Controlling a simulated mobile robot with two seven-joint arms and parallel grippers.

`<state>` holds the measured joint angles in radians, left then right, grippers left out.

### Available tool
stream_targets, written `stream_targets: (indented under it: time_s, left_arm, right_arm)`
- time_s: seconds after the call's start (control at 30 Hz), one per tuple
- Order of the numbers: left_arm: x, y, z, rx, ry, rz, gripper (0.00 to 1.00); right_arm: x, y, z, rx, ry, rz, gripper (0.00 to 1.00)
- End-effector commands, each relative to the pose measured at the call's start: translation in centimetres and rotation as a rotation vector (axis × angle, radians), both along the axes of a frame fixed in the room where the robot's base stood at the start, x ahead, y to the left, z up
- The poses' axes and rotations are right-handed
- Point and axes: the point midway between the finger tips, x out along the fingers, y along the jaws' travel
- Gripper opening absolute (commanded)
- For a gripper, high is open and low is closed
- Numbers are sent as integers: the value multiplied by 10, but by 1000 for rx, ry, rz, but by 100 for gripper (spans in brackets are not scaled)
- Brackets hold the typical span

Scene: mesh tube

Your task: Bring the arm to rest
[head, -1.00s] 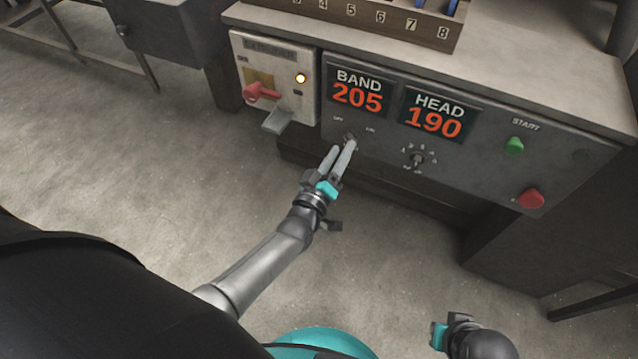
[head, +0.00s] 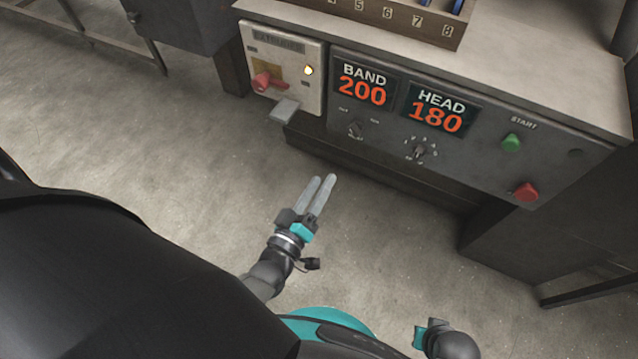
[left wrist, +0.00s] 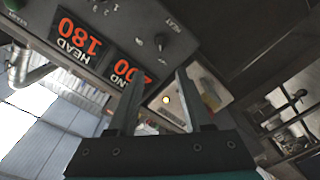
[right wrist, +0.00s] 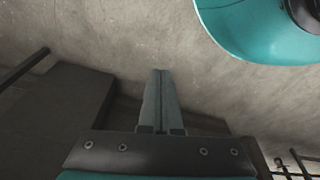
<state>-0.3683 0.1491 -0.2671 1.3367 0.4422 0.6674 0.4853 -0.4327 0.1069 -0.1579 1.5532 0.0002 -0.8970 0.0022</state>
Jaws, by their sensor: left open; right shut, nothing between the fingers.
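My left gripper (head: 321,180) is open and empty in the head view, over the bare floor in front of the control panel (head: 476,165) and apart from it. In the left wrist view its two fingers (left wrist: 156,90) stand apart with nothing between them. My right gripper (right wrist: 160,72) is shut and empty in the right wrist view, with its fingers together. In the head view only part of the right wrist (head: 432,335) shows at the bottom edge; its fingers cannot be made out.
The panel has a BAND display (head: 362,85) reading 200, a HEAD display (head: 437,110) reading 180, two knobs, a green START button (head: 512,142) and a red button (head: 526,191). The floor (head: 190,170) is clear.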

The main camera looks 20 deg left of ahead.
Motion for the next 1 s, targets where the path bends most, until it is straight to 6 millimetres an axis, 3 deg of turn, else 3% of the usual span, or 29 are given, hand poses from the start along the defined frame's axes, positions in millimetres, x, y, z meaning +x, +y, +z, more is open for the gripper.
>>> stream_targets:
  time_s: [0.43, 0.53, 0.67, 0.77, 0.9, 1.0]
  left_arm:
    - [0, 0, -1, 2, 3, -1, 50]
    - [-2, 0, -11, 37, 44, -13, 50]
    - [-15, 0, -50, 169, 203, -69, 50]
    - [-39, 5, -95, 321, 392, -144, 50]
    - [-92, 21, -155, 534, 673, -274, 50]
    - [-138, 37, -187, 666, 865, -377, 50]
  right_arm:
    - [0, 0, 0, -1, 0, 1, 0]
    - [-3, -2, -3, -3, 5, 1, 0]
    - [-11, -9, -15, -12, 9, 3, 0]
    - [-24, -19, -28, -21, 13, 5, 0]
    - [-44, -33, -43, -34, 15, 6, 0]
    - [-61, -44, -51, -44, 17, 7, 0]
